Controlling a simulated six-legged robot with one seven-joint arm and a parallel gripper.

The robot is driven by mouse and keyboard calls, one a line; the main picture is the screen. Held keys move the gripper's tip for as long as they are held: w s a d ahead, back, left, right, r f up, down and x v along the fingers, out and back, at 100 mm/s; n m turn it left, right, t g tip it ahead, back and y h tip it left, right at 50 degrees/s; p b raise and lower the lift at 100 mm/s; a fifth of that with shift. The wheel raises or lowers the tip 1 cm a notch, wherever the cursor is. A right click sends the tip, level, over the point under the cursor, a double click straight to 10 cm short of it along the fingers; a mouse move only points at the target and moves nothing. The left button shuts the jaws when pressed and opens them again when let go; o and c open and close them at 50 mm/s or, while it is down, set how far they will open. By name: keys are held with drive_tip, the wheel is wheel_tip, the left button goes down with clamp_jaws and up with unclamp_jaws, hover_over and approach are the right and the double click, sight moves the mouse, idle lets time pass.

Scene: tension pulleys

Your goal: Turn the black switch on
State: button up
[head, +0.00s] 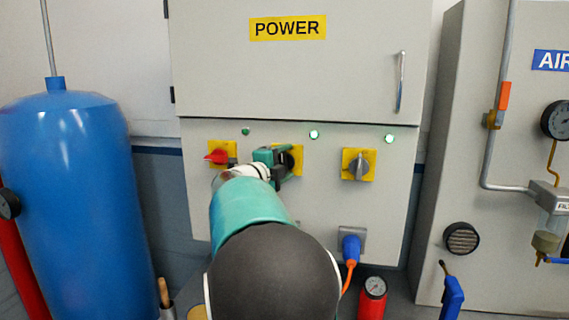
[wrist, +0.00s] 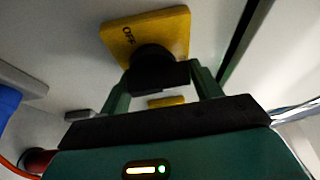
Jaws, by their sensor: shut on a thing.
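The black switch (head: 290,157) is the middle of three on the grey POWER cabinet, on a yellow plate. In the head view my gripper and arm cover part of it. In the wrist view the black switch (wrist: 155,70) sits below the word OFF on its yellow plate (wrist: 177,27). My gripper (head: 279,160) is at this switch, with one green finger on each side of its knob. It is shut on the knob in the wrist view (wrist: 160,77). The knob's exact angle is hard to read.
A red switch (head: 217,156) is close on the left and a grey switch (head: 358,166) on the right. Small indicator lamps (head: 314,134) sit above; the middle and right ones glow green. A blue plug (head: 351,248) with an orange cable is below. A blue tank (head: 70,190) stands left.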

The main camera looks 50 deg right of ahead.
drive_tip(key=shift+m, duration=0.4)
drive_tip(key=o, duration=1)
drive_tip(key=a, duration=1.3)
drive_tip(key=shift+s+a, duration=0.1)
drive_tip(key=shift+a, duration=0.3)
